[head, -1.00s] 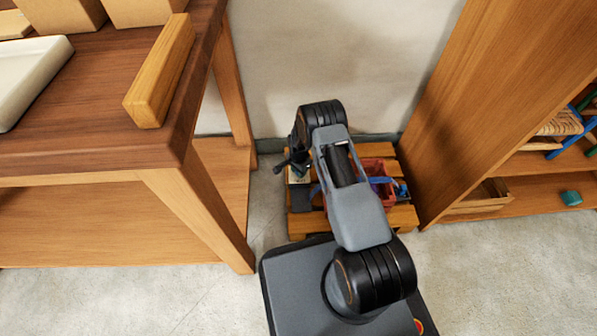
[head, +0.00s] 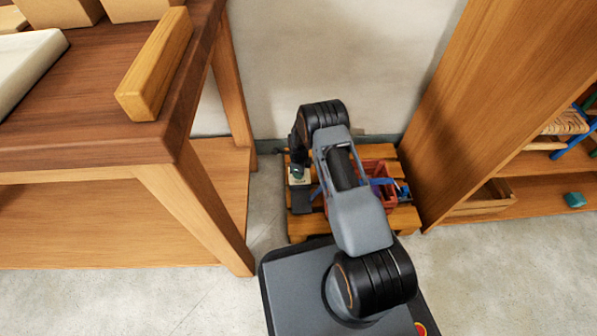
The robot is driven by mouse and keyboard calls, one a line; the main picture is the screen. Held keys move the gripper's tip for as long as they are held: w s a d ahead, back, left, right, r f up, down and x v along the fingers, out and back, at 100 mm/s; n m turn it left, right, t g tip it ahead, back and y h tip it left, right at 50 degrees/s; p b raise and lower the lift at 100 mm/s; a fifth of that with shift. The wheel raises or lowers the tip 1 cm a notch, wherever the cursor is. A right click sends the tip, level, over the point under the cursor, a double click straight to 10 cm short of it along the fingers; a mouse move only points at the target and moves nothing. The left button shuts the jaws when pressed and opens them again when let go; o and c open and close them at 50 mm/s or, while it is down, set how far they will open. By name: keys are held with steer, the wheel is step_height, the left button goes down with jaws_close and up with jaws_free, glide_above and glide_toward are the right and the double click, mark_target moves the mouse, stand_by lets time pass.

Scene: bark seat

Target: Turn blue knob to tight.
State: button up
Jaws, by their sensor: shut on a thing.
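My gripper (head: 297,164) is at the low wooden pallet by the wall, pointing down at a small fixture with a pale top (head: 301,181) and a dark grey front. A small blue-green piece at the top of this fixture, which looks like the blue knob (head: 297,172), shows right under my gripper. My gripper is shut on it; the fingertips are small and mostly hidden by my wrist. I cannot read the knob's angle or any mark for tight.
The slatted pallet (head: 325,225) also bears a red crate (head: 388,190) with blue things, partly behind my arm. A wooden workbench (head: 90,150) stands close on the left, a tall wooden shelf (head: 490,90) on the right. Grey floor is clear in front of the shelf.

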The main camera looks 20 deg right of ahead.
steer(key=m, duration=0.4)
steer(key=shift+w, duration=0.1)
steer(key=shift+m, duration=1.8)
steer(key=o, duration=0.9)
steer(key=shift+d, duration=0.1)
step_height(320, 180, up, 14)
steer(key=p, duration=0.6)
